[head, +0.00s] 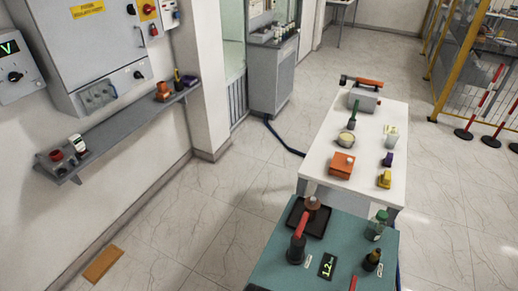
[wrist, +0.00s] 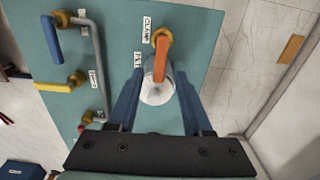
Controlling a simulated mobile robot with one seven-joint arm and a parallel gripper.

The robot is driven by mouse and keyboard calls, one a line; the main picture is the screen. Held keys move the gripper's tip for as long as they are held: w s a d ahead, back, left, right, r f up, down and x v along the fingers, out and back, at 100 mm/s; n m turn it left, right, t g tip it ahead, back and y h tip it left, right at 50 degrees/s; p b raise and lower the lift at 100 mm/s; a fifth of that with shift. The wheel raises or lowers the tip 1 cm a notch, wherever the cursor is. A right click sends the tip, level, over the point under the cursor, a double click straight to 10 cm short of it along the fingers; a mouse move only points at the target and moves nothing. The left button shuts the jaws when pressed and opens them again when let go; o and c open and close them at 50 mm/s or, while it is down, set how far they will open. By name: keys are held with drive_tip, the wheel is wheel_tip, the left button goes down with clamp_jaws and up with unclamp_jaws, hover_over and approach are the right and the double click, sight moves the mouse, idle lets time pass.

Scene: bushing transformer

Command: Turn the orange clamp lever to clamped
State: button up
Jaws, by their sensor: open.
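The orange clamp lever (wrist: 160,62) shows in the wrist view on a teal panel (wrist: 215,60). It runs down the picture from a round orange-yellow pivot (wrist: 162,37). A white rounded piece (wrist: 157,92) lies at its lower end; I cannot tell whether it belongs to the lever. My gripper (wrist: 157,85) is open, with one blue finger on each side of the white piece and lever end. I cannot tell whether either finger touches. Two small white labels (wrist: 147,28) stand left of the lever, too blurred to read surely. My gripper does not show in the head view.
Left of the lever are a blue handle (wrist: 52,40), a yellow handle (wrist: 55,86) and a grey pipe (wrist: 100,60). The head view shows a teal bench (head: 275,265), a white table (head: 318,150) and a wall shelf (head: 120,125). Open floor (head: 195,220) lies left of the bench.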

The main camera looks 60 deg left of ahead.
wheel_tip(320, 180, up, 11)
drive_tip(key=b, duration=0.1)
idle(0.7)
